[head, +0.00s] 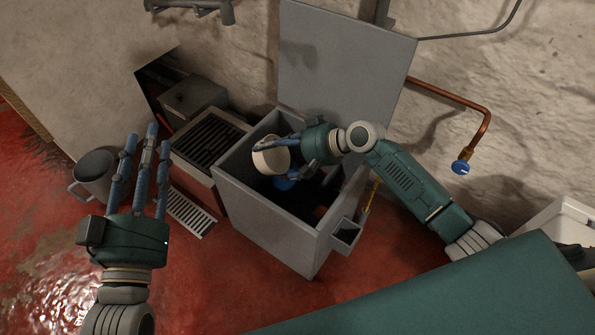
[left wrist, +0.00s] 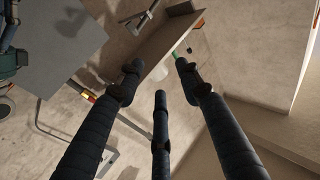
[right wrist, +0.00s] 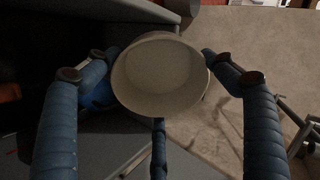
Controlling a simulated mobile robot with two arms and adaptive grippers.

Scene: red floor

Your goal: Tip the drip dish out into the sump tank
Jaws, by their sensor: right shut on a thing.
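The drip dish (head: 271,157) is a small cream round cup, tilted on its side above the tank's opening. My right gripper (head: 279,146) is shut on it, with fingers along its sides. In the right wrist view I look into the dish's open mouth (right wrist: 162,78); its pale inside looks bare. The sump tank (head: 265,226) is a grey open box with its lid (head: 345,65) raised against the wall. Its dark inside is partly hidden by my right arm. My left gripper (head: 149,140) is open and empty, left of the tank.
A blue round thing (head: 284,184) shows inside the tank below the dish. A slatted box (head: 210,145), a floor grate (head: 190,213) and a grey mug-like jug (head: 94,172) stand to the left. A copper pipe with a blue tap (head: 460,167) runs along the wall.

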